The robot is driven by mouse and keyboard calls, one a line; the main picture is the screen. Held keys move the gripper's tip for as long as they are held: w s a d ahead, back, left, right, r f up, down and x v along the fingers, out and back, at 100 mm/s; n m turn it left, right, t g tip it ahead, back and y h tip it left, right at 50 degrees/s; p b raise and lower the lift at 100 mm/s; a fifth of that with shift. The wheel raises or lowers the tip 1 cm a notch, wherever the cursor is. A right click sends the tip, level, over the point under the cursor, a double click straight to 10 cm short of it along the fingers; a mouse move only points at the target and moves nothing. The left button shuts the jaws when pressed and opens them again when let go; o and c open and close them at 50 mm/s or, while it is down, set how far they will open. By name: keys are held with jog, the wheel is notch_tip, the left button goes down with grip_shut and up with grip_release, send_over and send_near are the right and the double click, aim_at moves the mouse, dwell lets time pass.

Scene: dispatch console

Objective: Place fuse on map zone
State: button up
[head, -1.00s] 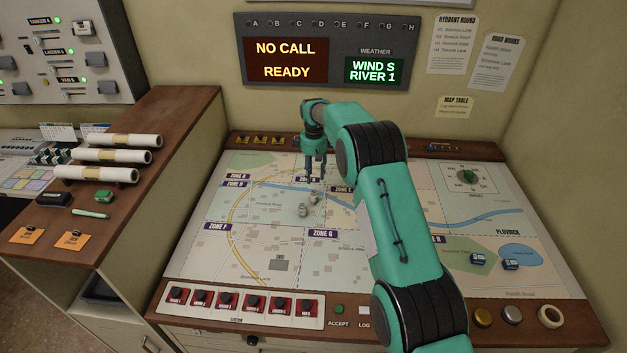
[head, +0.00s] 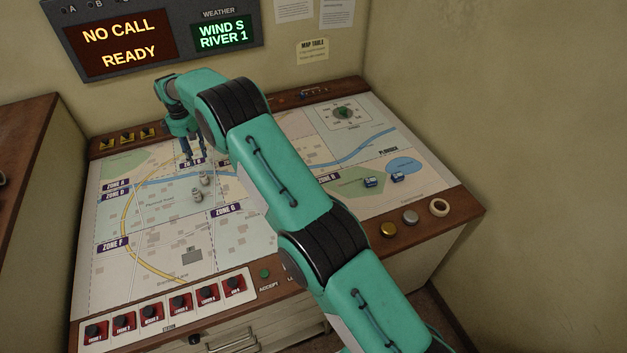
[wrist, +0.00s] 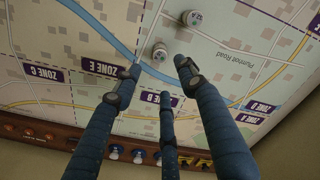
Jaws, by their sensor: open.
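Two small pale grey-white cylinders stand close together on the map (head: 160,255); the frames do not show for sure whether either is the fuse. In the head view they are the nearer cylinder (head: 197,195) and the farther cylinder (head: 204,179). The wrist view also shows one cylinder (wrist: 160,51) just beyond my fingertips and the other cylinder (wrist: 193,19) farther up. My gripper (head: 189,161) is above the map near its back edge, by the Zone B label (wrist: 158,98). Its fingers (wrist: 160,75) are spread and empty, apart from both cylinders.
Two blue blocks (head: 371,181) lie on the map's right side. Round knobs (head: 389,230) and a pale ring (head: 439,208) are on the front rim. Yellow-black switches (head: 128,138) line the back rim.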

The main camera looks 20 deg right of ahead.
jog(key=s+d+r+m+t, duration=0.1)
jog(key=s+d+r+m, duration=0.1)
jog(key=s+d+r, duration=0.75)
jog(key=s+d+r+m+t, duration=0.15)
jog(key=s+r, duration=0.45)
jog(key=r, duration=0.8)
jog(key=s+d+r+m, duration=0.2)
jog(key=s+d+r, duration=0.55)
jog(key=r, duration=0.45)
jog(key=s+d+r+m+t, duration=0.1)
jog(key=s+d+r, duration=0.2)
jog(key=s, duration=0.7)
jog(key=s+d+r+m+t, duration=0.1)
jog(key=s+d+r+m, duration=0.15)
jog(key=s, duration=0.85)
jog(key=s+d+f+m, duration=0.1)
jog(key=s+d+f, duration=0.1)
jog(key=s, duration=0.8)
jog(key=s+d+f+m+t, duration=0.1)
jog(key=s+f, duration=0.4)
jog(key=s, duration=0.5)
jog(key=shift+s+d+m, duration=0.2)
jog(key=shift+d+m, duration=0.1)
jog(key=shift+d, duration=0.45)
